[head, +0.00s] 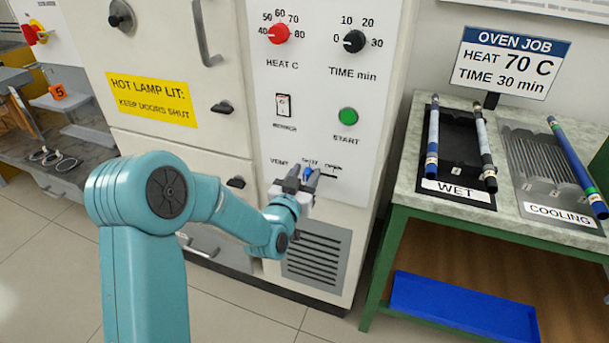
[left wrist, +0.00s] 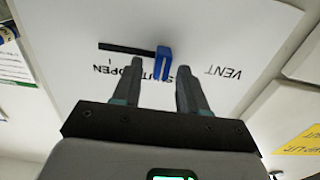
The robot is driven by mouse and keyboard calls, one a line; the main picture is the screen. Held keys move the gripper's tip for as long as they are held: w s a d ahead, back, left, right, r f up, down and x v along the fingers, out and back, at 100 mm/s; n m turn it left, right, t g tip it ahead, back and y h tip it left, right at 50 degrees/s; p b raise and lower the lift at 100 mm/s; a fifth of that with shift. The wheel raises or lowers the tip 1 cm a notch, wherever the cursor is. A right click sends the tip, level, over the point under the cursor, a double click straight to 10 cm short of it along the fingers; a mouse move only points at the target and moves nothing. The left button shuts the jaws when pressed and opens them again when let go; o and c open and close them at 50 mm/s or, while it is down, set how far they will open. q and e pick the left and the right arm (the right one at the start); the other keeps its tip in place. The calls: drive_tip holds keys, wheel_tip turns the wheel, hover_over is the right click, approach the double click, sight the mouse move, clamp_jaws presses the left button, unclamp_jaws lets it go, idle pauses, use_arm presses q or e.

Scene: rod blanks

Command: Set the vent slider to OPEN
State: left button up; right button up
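The vent slider has a blue knob (head: 307,173) on the oven's control panel, low on its front. In the left wrist view, which is upside down, the blue knob (left wrist: 163,62) stands at the SHUT end of a black slot (left wrist: 125,48). The slot runs from it toward the OPEN label (left wrist: 131,69). My left gripper (head: 297,179) is at the slider. In the left wrist view, its two fingers (left wrist: 159,68) are apart, with the knob between or just beyond the tips and gaps on both sides. My right gripper is not in view.
Above the slider are a START button (head: 348,116), a rocker switch (head: 283,105), a red heat dial (head: 278,33) and a black time dial (head: 354,41). A grille (head: 318,258) is below. A bench (head: 412,170) with rods stands to the right.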

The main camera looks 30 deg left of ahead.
sight(335, 172)
use_arm(q)
clamp_jaws()
drive_tip(key=d+b, duration=0.1)
drive_tip(key=d, duration=0.2)
drive_tip(key=w+d+b, duration=0.1)
drive_tip(key=d+b, duration=0.1)
drive_tip(key=d, duration=0.1)
drive_tip(key=shift+w, duration=0.2)
drive_tip(key=shift+d, duration=0.1)
drive_tip(key=shift+o, duration=0.3)
unclamp_jaws()
drive_tip(key=shift+w+d, duration=0.1)
drive_tip(key=shift+d, duration=0.05)
